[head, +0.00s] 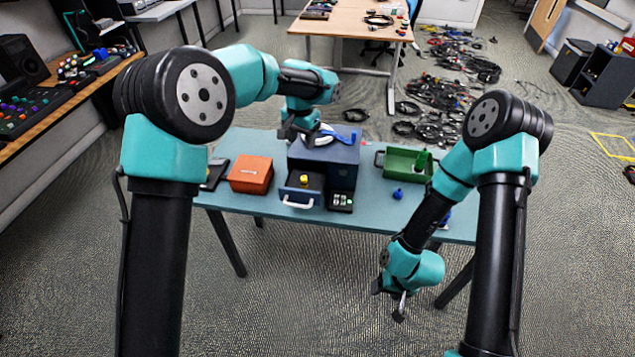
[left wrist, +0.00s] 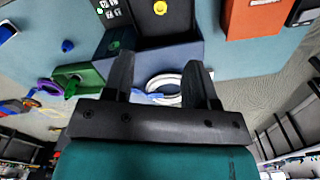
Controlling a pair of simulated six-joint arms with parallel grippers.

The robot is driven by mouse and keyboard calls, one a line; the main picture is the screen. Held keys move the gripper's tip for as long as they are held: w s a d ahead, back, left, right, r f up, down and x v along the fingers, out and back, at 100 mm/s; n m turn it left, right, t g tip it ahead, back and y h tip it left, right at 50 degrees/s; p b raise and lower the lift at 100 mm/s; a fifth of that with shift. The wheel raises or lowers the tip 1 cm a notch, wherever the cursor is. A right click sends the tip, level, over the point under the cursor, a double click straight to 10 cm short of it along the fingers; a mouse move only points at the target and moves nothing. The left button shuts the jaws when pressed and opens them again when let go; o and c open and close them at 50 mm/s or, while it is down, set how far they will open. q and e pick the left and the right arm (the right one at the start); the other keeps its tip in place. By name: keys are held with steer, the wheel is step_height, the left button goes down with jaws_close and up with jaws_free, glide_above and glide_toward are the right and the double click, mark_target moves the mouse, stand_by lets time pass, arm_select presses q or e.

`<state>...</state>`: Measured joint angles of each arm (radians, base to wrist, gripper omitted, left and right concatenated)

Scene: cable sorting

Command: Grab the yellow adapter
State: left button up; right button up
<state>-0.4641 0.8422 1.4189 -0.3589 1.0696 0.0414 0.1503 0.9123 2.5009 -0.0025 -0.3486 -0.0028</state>
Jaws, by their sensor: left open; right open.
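The yellow adapter (head: 304,179) sits in the open drawer (head: 299,194) of a dark blue cabinet (head: 340,172) on the table. It also shows at the top of the left wrist view (left wrist: 160,7). My left gripper (head: 296,136) is open over the cabinet's top, behind and above the drawer. In the left wrist view its jaws (left wrist: 162,62) are apart, with a white coiled cable (left wrist: 164,81) with a blue end showing beyond and between them. My right gripper (head: 389,298) is open and hangs low in front of the table, far from the adapter.
An orange box (head: 250,173) stands left of the cabinet. A green bin (head: 403,162) and a small blue piece (head: 397,194) are to its right. A small dark tray (head: 341,202) with light pieces lies beside the drawer. Table room is free at the front right.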

arm_select(q)
steer(key=shift+a+f, duration=0.1)
steer(key=shift+a, duration=0.05)
glide_above(304, 178)
step_height(304, 178, down, 11)
steer(key=shift+s+a+r, duration=0.1)
steer(key=shift+a, duration=0.05)
steer(key=shift+f, duration=0.7)
steer(key=shift+f, duration=2.6)
